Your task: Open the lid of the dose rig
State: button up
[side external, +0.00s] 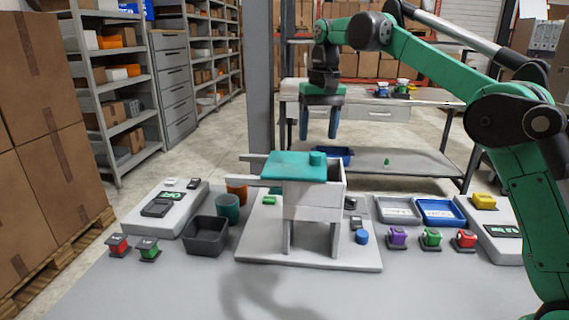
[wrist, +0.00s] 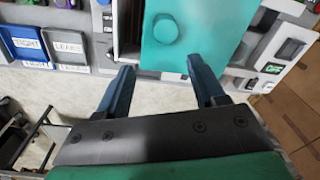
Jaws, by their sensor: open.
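The dose rig (side external: 311,208) is a pale box on legs, standing on a light base plate. Its teal lid (side external: 290,167) lies flat on top, with a round teal knob (side external: 317,158) near its right end. A gap in the box top shows to the right of the lid, so the lid does not cover all of it. In the wrist view the lid (wrist: 205,30) and knob (wrist: 165,28) lie beyond my fingertips, with the gap left of the lid. My gripper (side external: 318,137) is open, empty and pointing down, above the rig and apart from the knob.
Rails (side external: 256,157) stick out left of the box. A dark bin (side external: 206,236) and cups stand left of the rig. Grey and blue trays (side external: 440,211) and several small coloured dispensers are at right. The front of the table is clear.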

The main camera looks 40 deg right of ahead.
aim_at(315, 153)
jog(key=shift+s+a+r+n+g, duration=0.3)
jog(key=shift+s+a+r+n, duration=0.35)
jog(key=shift+a+r, duration=0.35)
jog(key=shift+s+f, duration=0.1)
jog(key=shift+f, duration=2.7)
grip_shut()
